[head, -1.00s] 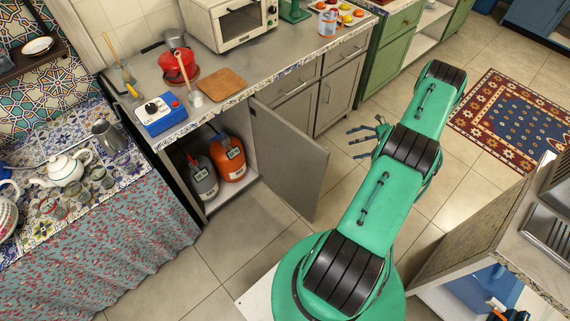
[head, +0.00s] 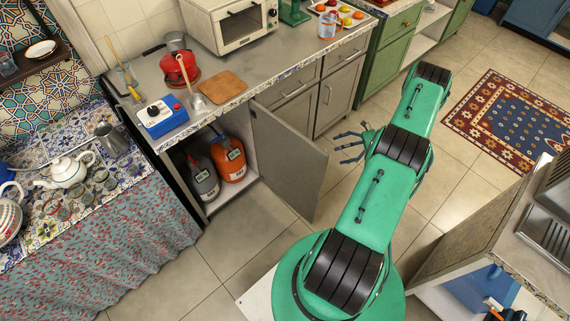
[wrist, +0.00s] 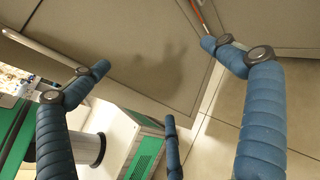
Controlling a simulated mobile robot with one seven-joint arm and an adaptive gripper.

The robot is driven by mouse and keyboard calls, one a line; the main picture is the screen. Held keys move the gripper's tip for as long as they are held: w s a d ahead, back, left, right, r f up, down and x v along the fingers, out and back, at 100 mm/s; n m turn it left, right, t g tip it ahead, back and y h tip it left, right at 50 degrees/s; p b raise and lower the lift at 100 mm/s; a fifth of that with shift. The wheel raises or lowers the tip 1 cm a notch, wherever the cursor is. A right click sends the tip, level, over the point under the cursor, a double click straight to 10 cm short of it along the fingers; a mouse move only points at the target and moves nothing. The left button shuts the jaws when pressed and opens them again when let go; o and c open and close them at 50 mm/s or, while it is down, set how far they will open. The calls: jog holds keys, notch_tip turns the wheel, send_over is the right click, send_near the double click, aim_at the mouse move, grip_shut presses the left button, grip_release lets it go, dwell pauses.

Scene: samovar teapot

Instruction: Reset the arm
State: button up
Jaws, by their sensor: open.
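My gripper (head: 352,146) is in the middle of the head view, at the end of my green arm, over the tiled floor to the right of the open cabinet door (head: 290,165). Its blue fingers are spread, open and empty. In the wrist view my gripper (wrist: 160,95) shows its fingers apart with nothing between them. A grey cabinet panel (wrist: 150,60) fills the space beyond them, with a shadow on it. I cannot tell its exact distance from the fingertips.
An orange gas cylinder (head: 229,160) and a grey one (head: 202,180) stand inside the open cabinet. A samovar-style white teapot (head: 68,172) stands on the tiled table at left. A counter unit (head: 500,225) stands at right. Floor tiles (head: 220,240) in front of the cabinet are clear.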

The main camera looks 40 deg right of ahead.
jog(key=shift+p+x, duration=0.4)
jog(key=shift+x, duration=1.5)
jog(key=b+v, duration=0.3)
jog(key=v, duration=0.7)
